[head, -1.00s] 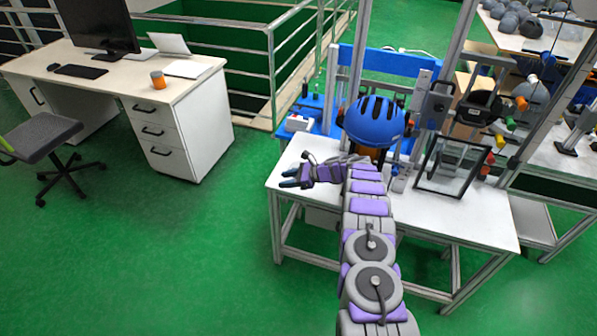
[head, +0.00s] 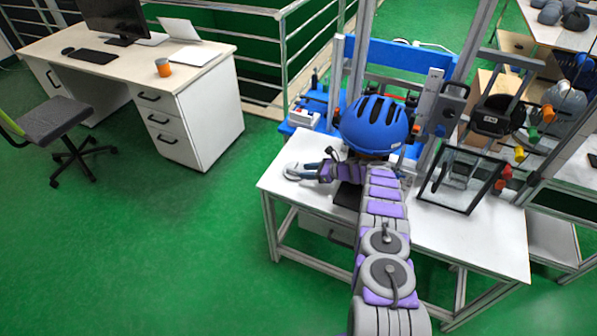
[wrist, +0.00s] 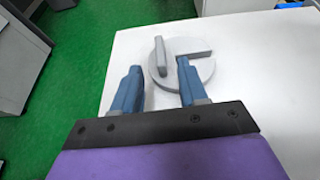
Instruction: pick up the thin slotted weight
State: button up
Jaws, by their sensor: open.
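The thin slotted weight (wrist: 200,72) is a flat grey disc with a slot cut in from its edge and an upright grey tab (wrist: 161,55). It lies on the white table near its left edge. My gripper (wrist: 159,67) is open, with its two blue fingers pointing at the weight. The tab stands in line with the gap between them, seemingly just past the tips. The right finger overlaps the disc in the picture; I cannot tell whether it touches. In the head view, my gripper (head: 306,172) is low over the table, beside the partly hidden weight (head: 291,176).
The white table (head: 470,240) carries a blue helmet (head: 374,124) close behind my arm. A dark clear-paned frame (head: 462,178) stands to the right, with tower uprights behind. A white desk (head: 205,80) stands apart at left, with open green floor between.

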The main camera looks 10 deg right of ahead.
aim_at(295, 171)
jog(key=b+x, duration=0.1)
jog(key=x, duration=0.3)
jog(key=shift+s+a+b, duration=0.1)
jog(key=shift+s+b, duration=0.05)
jog(key=shift+b, duration=0.15)
jog(key=shift+w+f, duration=0.15)
jog(key=shift+w, duration=0.1)
jog(key=shift+w+b, duration=0.4)
jog(key=shift+b, duration=0.15)
jog(key=shift+a, duration=0.75)
jog(key=shift+c, duration=1.1)
jog(key=shift+d, duration=0.5)
grip_shut()
jog(key=shift+a, duration=0.2)
